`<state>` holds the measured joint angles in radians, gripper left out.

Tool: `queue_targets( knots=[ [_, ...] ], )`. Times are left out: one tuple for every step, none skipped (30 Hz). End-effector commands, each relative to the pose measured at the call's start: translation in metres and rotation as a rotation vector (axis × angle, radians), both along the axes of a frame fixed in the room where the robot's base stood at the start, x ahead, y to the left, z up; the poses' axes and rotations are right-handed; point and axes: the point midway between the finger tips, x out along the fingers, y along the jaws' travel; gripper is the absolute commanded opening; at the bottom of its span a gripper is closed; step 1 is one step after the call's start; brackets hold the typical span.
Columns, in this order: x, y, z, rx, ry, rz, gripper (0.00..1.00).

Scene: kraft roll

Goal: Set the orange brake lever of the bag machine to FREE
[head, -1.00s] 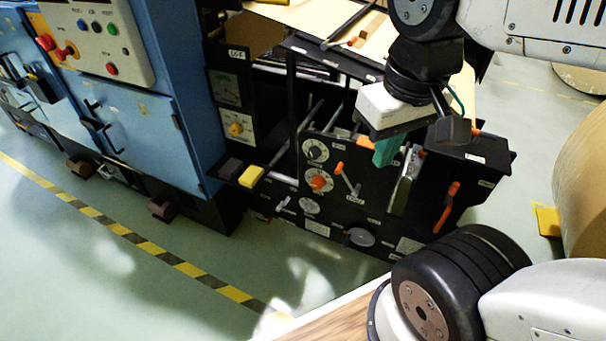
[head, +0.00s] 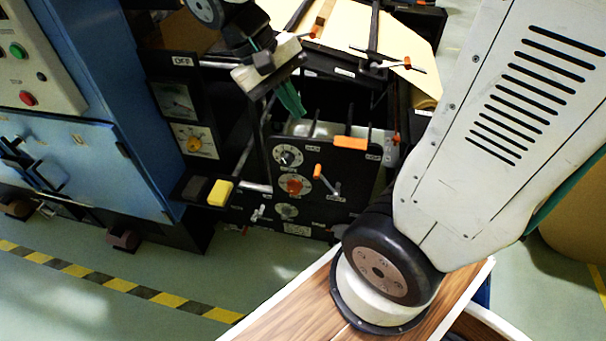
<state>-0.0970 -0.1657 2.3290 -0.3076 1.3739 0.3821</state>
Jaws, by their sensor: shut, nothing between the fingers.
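The bag machine's black front panel (head: 262,208) is in the middle of the head view. A wide orange handle (head: 350,142) lies level at its top edge, with small white labels near it. I cannot tell which of these is the brake lever, nor read FREE on any label. My gripper (head: 291,101), with teal fingers, is shut and empty, above and left of the wide handle, apart from it.
A blue cabinet (head: 90,150) with buttons stands at the left. A yellow block (head: 220,192) juts out left of the panel. Rods and orange-tipped clamps (head: 407,63) lie around the paper bed (head: 345,45).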

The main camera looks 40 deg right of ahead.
Motion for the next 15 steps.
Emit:
queue_targets(
  knots=[
    [0.013, -0.001, -0.011, -0.048, 0.047, -0.004, 0.00],
    [0.020, -0.002, -0.016, -0.081, 0.069, -0.009, 0.00],
    [0.030, -0.003, -0.023, -0.123, 0.096, -0.015, 0.00],
    [0.037, -0.004, -0.029, -0.156, 0.115, -0.017, 0.00],
    [0.044, -0.004, -0.036, -0.190, 0.133, -0.020, 0.00],
    [0.054, -0.005, -0.045, -0.235, 0.156, -0.022, 0.00],
    [0.061, -0.006, -0.052, -0.270, 0.172, -0.023, 0.00],
    [0.067, -0.006, -0.059, -0.305, 0.188, -0.022, 0.00],
    [0.077, -0.006, -0.070, -0.353, 0.206, -0.020, 0.00],
    [0.083, -0.006, -0.078, -0.388, 0.219, -0.018, 0.00],
    [0.089, -0.006, -0.086, -0.424, 0.232, -0.015, 0.00],
    [0.097, -0.006, -0.098, -0.472, 0.246, -0.009, 0.00],
    [0.104, -0.005, -0.108, -0.509, 0.255, -0.003, 0.00],
    [0.109, -0.005, -0.117, -0.546, 0.264, 0.003, 0.00],
    [0.116, -0.005, -0.131, -0.594, 0.273, 0.012, 0.00]
  ],
)
